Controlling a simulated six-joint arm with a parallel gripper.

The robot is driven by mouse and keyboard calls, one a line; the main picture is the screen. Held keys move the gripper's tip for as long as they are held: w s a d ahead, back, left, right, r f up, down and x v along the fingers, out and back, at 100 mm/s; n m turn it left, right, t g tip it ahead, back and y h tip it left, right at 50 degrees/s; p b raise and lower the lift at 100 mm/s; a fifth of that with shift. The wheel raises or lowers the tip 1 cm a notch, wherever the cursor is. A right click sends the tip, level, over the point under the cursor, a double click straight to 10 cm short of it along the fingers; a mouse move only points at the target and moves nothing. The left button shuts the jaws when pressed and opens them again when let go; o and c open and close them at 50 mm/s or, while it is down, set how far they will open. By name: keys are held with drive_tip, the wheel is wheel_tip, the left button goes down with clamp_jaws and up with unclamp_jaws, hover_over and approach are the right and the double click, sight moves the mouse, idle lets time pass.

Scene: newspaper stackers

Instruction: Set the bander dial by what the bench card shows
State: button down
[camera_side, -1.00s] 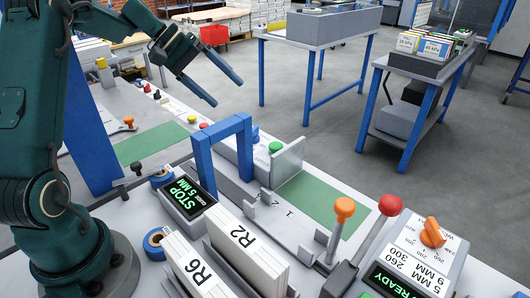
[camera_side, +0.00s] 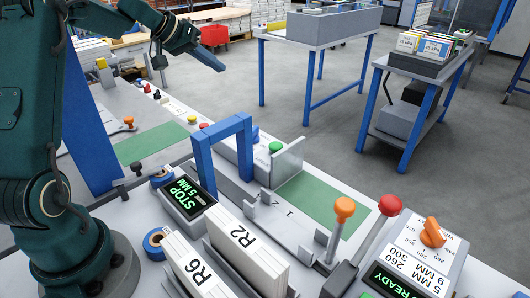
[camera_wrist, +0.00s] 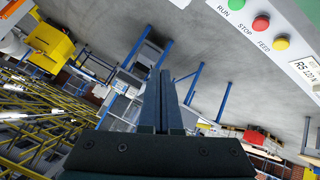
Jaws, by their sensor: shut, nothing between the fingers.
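My gripper (camera_side: 217,66) is raised above the far left of the bench, well away from the dial. It is shut and empty; the fingers lie together in the wrist view (camera_wrist: 167,100). The orange dial (camera_side: 432,232) sits on a sloped grey panel at the right, with a printed scale around it. I cannot clearly read its pointer. A white card (camera_side: 408,262) below it reads 5 MM 260 and 9 MM 300. A display (camera_side: 392,284) under that reads READY. Another display (camera_side: 187,196) near the blue arch reads STOP 5 MM.
An orange-knobbed lever (camera_side: 344,208) and a red-knobbed lever (camera_side: 390,205) stand left of the dial. White stacks marked R6 (camera_side: 195,268) and R2 (camera_side: 247,256) stand in front. A blue arch (camera_side: 223,140) rises mid-bench. The wrist view shows RUN, STOP and FEED buttons (camera_wrist: 261,22).

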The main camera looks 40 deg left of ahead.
drive_tip(key=w+a+r+n+y, duration=0.5)
drive_tip(key=a+r+y, duration=0.6)
drive_tip(key=y, duration=0.2)
drive_tip(key=m+g+h, duration=0.4)
drive_tip(key=g+h, duration=0.1)
drive_tip(key=g, duration=0.2)
approach(256, 139)
drive_tip(key=x, duration=0.5)
drive_tip(key=shift+w+f, duration=0.1)
